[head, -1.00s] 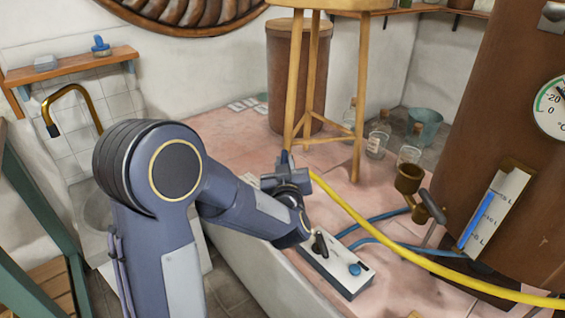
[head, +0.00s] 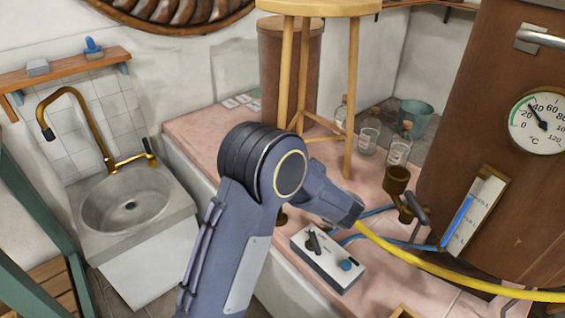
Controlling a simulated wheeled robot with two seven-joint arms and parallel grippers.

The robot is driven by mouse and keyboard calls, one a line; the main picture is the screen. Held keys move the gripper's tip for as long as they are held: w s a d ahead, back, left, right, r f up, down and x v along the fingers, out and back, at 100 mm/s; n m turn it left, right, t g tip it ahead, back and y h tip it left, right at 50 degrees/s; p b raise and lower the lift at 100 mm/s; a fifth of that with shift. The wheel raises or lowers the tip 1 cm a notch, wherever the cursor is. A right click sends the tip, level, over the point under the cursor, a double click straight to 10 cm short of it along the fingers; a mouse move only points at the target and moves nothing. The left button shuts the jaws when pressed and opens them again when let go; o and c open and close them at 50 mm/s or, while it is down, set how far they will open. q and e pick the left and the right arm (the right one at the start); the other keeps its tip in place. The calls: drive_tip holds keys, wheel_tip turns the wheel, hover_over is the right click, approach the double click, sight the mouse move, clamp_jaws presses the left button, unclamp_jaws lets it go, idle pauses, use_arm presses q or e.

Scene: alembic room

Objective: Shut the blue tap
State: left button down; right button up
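No tap that is plainly blue stands out. A white control box (head: 324,273) near the ledge's front edge has a round blue knob (head: 346,265) and a black lever (head: 312,240). Blue hoses (head: 374,212) run behind it to the right, near a brass fitting (head: 397,181) and a dark lever handle (head: 417,208). A small brass part (head: 282,217) shows partly behind my arm. My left arm reaches across the middle above the box; its gripper is hidden behind the arm link. My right gripper is out of view.
A yellow hose (head: 440,270) crosses right from behind my arm. A wooden stool (head: 318,8) and glass bottles (head: 369,135) stand behind. The brown boiler (head: 440,150) with a dial (head: 538,122) is right. A sink (head: 128,205) with a brass faucet (head: 85,103) is left.

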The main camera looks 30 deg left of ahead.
use_arm(q)
drive_tip(key=shift+r, duration=0.15)
drive_tip(key=c, duration=1.3)
unclamp_jaws()
drive_tip(key=shift+c, duration=0.2)
drive_tip(key=v, duration=0.7)
drive_tip(key=shift+d+p, duration=0.3)
drive_tip(key=shift+d, duration=0.05)
drive_tip(key=shift+s, duration=0.1)
